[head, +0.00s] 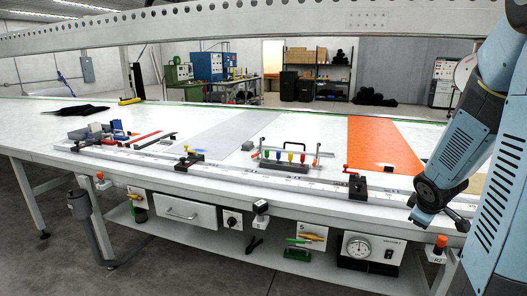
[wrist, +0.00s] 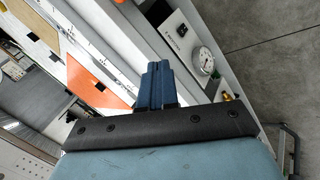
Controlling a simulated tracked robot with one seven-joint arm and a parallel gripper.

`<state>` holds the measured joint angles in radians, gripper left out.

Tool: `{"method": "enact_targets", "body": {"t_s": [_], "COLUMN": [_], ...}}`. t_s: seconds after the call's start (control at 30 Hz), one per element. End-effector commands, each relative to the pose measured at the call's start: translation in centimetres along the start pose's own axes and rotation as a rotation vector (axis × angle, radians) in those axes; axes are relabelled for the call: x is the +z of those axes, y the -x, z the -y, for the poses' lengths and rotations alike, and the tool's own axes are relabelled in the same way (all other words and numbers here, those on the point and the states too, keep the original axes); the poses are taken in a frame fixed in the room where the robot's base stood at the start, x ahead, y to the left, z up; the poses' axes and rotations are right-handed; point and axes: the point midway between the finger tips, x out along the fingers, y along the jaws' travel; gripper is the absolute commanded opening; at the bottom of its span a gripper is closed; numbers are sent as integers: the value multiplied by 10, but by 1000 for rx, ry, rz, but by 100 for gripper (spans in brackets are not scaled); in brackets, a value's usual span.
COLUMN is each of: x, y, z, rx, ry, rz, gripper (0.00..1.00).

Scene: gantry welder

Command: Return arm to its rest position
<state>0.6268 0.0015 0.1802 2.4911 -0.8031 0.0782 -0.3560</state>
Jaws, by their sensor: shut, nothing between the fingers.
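My gripper (wrist: 158,68) shows in the wrist view as two blue fingers pressed together, with nothing between them. It is over the front edge of the long white table, near the shelf with the round gauge (wrist: 204,60). In the head view my blue arm fills the right side, bent downward beside the table's right end. My fingers cannot be made out clearly there.
The white table (head: 225,135) carries an orange sheet (head: 381,145), a rack of coloured tools (head: 290,157) and several small clamps and bars at left. A pale gantry beam (head: 270,24) spans above. A drawer (head: 186,213) and a gauge box (head: 370,250) hang under the front edge. Grey floor lies in front.

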Motion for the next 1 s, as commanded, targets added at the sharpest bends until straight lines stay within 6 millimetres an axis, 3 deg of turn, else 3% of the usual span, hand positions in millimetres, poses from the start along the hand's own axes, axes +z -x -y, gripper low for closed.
{"method": "enact_targets", "body": {"t_s": [0.27,0.47,0.8,1.0], "x": [-26,-38,-47,-45], "y": [83,141,234,274], "z": [6,28,89,123], "rx": [53,37,-110,-231], "ry": [-211,-378,-635,-728], "rz": [39,28,-38,-72], "gripper": [0,0,0,0]}}
